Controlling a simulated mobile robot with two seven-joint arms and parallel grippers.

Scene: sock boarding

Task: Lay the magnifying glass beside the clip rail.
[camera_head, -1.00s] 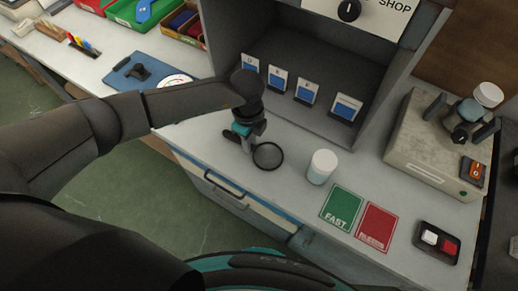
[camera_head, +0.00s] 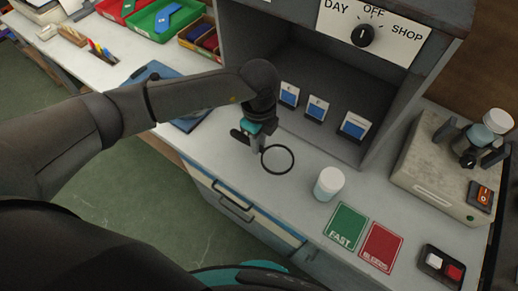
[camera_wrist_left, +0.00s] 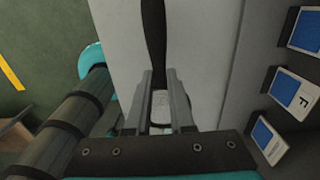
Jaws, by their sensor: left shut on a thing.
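My left gripper (camera_head: 256,146) is shut on the handle of the magnifying glass. The round black-rimmed lens (camera_head: 277,145) sticks out to the right of the fingers, over the white bench; I cannot tell how high. In the left wrist view the dark handle (camera_wrist_left: 153,40) runs up and away from between the fingers (camera_wrist_left: 160,82), and the lens is mostly hidden under the gripper. My right gripper is out of view.
A white-capped jar (camera_head: 329,184) stands right of the lens. The cabinet with blue-and-white cards (camera_head: 316,108) rises behind. A blue board (camera_head: 190,124) lies partly behind my arm. Bench around the coloured strip looks partly clear.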

